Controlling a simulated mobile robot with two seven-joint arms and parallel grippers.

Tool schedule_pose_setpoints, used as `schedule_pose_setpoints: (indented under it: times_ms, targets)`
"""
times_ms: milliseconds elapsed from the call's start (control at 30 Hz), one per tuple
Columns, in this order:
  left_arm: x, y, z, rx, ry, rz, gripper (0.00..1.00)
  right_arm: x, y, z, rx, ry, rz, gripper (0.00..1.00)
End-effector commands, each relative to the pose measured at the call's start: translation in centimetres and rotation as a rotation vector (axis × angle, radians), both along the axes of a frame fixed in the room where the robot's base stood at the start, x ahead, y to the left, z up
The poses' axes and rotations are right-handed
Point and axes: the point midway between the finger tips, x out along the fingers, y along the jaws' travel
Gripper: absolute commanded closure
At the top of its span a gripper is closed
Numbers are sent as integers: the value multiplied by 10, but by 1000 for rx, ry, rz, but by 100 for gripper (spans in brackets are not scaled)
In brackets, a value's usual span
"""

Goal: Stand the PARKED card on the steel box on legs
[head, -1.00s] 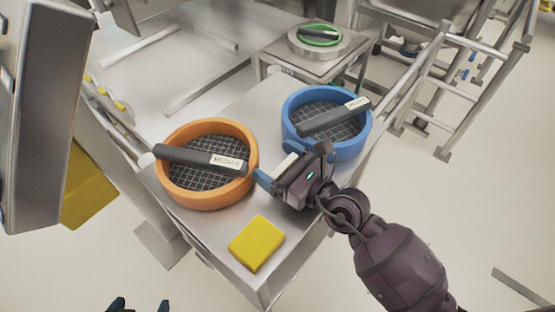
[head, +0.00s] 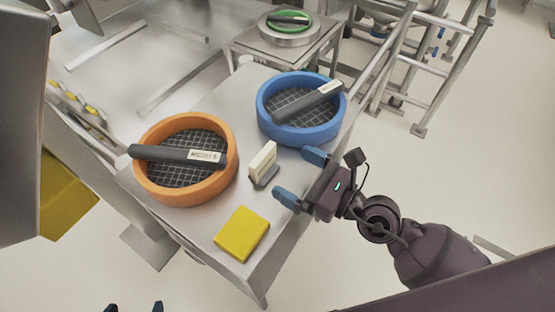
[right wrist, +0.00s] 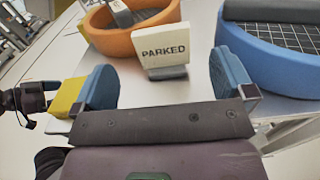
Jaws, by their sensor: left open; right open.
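The PARKED card (head: 262,163) is a cream plate in a grey foot. It stands upright on the steel box (head: 225,105), between the orange and blue rings. Its lettering faces me in the right wrist view (right wrist: 163,48). My right gripper (head: 302,177) is open and empty, to the right of the card and apart from it. In the right wrist view its two blue fingers stand wide apart, with the card beyond them. My left gripper (head: 134,308) is open at the bottom edge of the head view, with only its fingertips showing.
An orange ring sieve (head: 228,182) and a blue ring sieve (head: 265,115), each with a dark handled bar on it, stand on the box. A yellow block (head: 242,234) lies near the front corner. A small stand (head: 245,38) is behind. Steel railings (head: 440,90) rise at right.

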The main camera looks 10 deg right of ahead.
Motion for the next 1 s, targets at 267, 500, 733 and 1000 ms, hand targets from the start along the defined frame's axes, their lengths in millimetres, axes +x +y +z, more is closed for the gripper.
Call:
schedule_pose_setpoints:
  times_ms: [267, 500, 733, 1000]
  targets:
    - [-1, 1, -2, 2, 4, 0, 8, -14, -15, -1, -1, 1, 0, 0]
    - [1, 2, 1, 3, -3, -1, 8, -16, -16, 0, 1, 0, -1, 0]
    - [1, 2, 0, 4, -2, -1, 8, -17, -25, -3, 181, 131, -57, 0]
    - [0, 2, -3, 5, 5, -1, 8, -22, -63, -22, 761, 517, -263, 0]
